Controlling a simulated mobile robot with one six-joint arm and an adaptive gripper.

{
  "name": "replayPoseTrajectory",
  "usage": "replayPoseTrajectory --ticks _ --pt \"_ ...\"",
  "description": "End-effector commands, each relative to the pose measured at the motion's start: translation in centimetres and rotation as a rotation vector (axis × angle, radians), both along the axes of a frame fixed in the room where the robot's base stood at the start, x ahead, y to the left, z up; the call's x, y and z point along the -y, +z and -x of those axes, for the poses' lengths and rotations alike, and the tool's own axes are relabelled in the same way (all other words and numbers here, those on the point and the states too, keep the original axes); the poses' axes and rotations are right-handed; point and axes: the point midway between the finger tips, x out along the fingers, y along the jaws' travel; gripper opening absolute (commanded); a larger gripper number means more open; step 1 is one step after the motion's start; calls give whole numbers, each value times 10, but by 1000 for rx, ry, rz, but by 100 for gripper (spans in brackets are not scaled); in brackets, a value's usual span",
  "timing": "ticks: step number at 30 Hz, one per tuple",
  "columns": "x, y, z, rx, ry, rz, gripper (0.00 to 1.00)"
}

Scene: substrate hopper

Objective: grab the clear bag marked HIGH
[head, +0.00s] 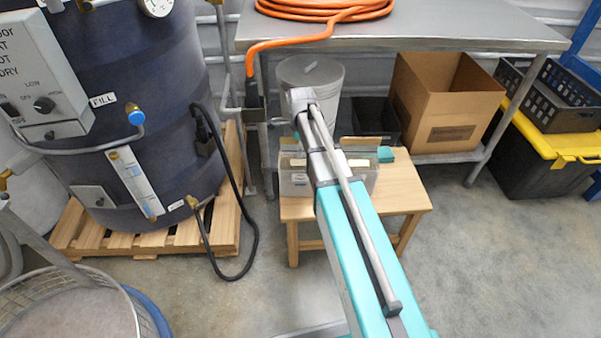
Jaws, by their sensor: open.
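I cannot make out a clear bag marked HIGH in the head view. A greyish, see-through container (295,184) with a small white label stands on the low wooden table (405,196). My arm crosses in front of it and hides its middle, so its contents are mostly hidden. Pale tan edges show at its top on both sides of the arm. A small teal object (386,154) is at its right end. My arm reaches up over the table, and my gripper is not visible.
A steel bench (430,30) with a coiled orange hose (325,8) stands behind. Under it are a white bucket (330,78) and an open cardboard box (440,100). A dark drum (120,120) on a pallet (100,240) stands left. The floor at front right is clear.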

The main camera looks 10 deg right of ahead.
Motion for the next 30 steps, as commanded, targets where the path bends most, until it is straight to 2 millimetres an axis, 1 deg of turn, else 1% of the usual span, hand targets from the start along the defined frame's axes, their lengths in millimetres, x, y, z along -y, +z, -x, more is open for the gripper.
replayPoseTrajectory --ticks 15,20,24,25,30 --pt "0 0 0 0 0 0 59" --pt "0 0 0 0 0 0 30" --pt "0 0 0 0 0 0 4" --pt "0 0 0 0 0 0 0" --pt "0 0 0 0 0 0 0"
